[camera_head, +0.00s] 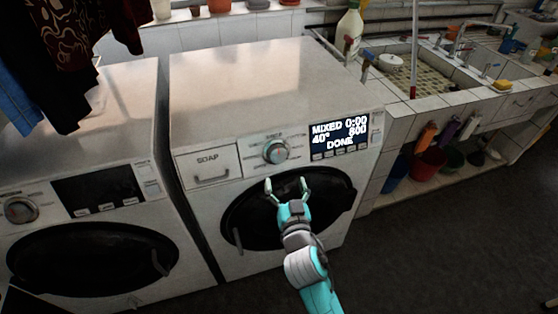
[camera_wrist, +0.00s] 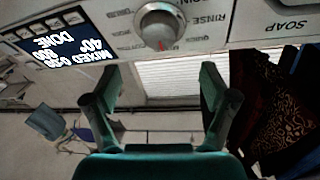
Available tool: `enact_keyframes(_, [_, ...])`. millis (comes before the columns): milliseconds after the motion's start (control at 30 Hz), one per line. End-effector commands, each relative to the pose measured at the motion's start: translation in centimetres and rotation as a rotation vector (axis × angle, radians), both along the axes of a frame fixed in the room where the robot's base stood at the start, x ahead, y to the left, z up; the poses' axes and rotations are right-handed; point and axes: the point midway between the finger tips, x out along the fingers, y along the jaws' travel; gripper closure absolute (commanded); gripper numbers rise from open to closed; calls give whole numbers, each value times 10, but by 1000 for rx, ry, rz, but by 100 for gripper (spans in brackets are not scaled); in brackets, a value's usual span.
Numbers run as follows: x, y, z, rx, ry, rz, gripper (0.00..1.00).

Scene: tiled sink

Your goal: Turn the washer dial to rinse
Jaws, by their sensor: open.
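The washer dial (camera_head: 276,152) is a round silver knob on the front panel of the right-hand washer (camera_head: 250,85). It also shows upside down in the wrist view (camera_wrist: 163,27), with a red mark on its lower edge there. The word RINSE (camera_wrist: 207,19) is printed to the right of the dial in the wrist view. My gripper (camera_head: 287,184) is open and empty. In the head view its fingertips are just below the dial, in front of the dark round door (camera_head: 250,215). In the wrist view the fingers are spread and apart from the dial.
A lit display (camera_head: 339,133) reading DONE is right of the dial, and a SOAP drawer (camera_head: 210,163) is left of it. A second washer (camera_head: 90,150) stands at the left under hanging clothes (camera_head: 75,40). A tiled sink (camera_head: 415,75) is at the right.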

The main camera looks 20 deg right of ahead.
Motion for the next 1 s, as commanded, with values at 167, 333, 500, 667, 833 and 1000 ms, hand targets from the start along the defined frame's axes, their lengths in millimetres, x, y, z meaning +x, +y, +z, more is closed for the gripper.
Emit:
enact_keyframes(167, [23,-4,0,1,-1,-2,16])
enact_keyframes(333, [53,-8,0,1,-1,0,16])
enact_keyframes(500, [79,-11,0,0,0,0,16])
enact_keyframes(667, [94,-13,-1,-1,1,0,16])
enact_keyframes(833, [101,-14,0,-1,1,0,16])
enact_keyframes(1000, [101,-14,-1,-1,1,0,16])
